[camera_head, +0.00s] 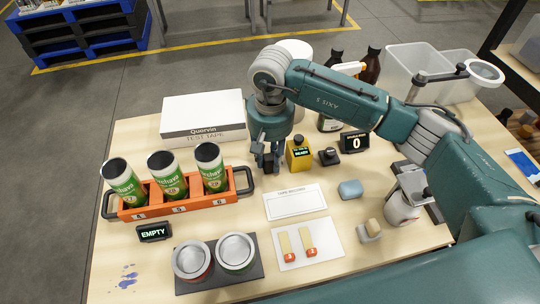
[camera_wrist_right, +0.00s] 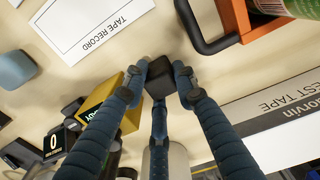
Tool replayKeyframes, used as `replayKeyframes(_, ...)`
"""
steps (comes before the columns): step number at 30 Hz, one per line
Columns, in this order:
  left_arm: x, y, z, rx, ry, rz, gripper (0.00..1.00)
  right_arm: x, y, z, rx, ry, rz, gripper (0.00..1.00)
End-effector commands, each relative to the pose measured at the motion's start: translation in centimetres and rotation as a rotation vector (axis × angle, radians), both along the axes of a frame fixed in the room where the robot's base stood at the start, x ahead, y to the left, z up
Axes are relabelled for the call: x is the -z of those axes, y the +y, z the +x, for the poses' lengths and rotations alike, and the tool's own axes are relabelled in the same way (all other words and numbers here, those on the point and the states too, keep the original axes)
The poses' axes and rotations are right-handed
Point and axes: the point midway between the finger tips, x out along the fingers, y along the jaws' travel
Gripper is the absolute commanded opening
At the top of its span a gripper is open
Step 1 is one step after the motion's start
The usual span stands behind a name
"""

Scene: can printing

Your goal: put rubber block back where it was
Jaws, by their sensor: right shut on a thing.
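My right gripper (camera_head: 268,164) points down over the table between the orange can rack and the yellow device. In the right wrist view its fingers (camera_wrist_right: 160,88) are shut around a small dark block (camera_wrist_right: 158,70), which looks like the rubber block. In the head view the block is mostly hidden by the fingers. I cannot tell whether it touches the table or hangs just above it. My left gripper is not in view.
A yellow device (camera_head: 299,156) stands close to the right of the gripper. The orange rack (camera_head: 180,204) with three green cans is on the left. A white record card (camera_head: 294,202) lies in front. The test tape box (camera_head: 203,112) is behind left. A blue block (camera_head: 350,189) lies right.

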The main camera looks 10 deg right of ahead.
Motion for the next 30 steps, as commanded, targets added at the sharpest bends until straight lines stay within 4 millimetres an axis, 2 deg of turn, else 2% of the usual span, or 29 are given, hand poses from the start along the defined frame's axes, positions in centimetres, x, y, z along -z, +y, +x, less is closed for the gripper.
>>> replayKeyframes(7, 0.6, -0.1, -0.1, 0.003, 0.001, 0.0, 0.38, 0.4, 0.0, 0.0, 0.0, -0.001, 0.0, 0.01)
replayKeyframes(8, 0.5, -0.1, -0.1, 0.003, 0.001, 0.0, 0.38, 0.2, 0.0, 0.0, 0.0, -0.001, 0.0, 0.32)
replayKeyframes(10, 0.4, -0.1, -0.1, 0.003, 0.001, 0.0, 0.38, 0.2, 0.0, 0.0, 0.0, -0.001, 0.0, 0.46)
replayKeyframes(18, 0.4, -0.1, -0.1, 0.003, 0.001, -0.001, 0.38, 0.2, 0.0, 0.0, 0.0, 0.0, 0.0, 0.47)
replayKeyframes(22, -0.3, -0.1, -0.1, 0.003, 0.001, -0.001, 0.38, -0.4, 0.0, 0.0, 0.001, 0.001, 0.0, 0.47)
replayKeyframes(23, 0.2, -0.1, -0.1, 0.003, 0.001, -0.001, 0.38, -0.4, 0.0, 0.1, 0.0, -0.002, 0.001, 0.47)
replayKeyframes(26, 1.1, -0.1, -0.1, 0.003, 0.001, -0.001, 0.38, -2.0, 0.0, 0.2, 0.001, -0.007, 0.001, 0.47)
replayKeyframes(30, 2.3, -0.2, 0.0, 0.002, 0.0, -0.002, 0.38, -5.0, 0.0, 0.2, -0.001, -0.008, 0.001, 0.47)
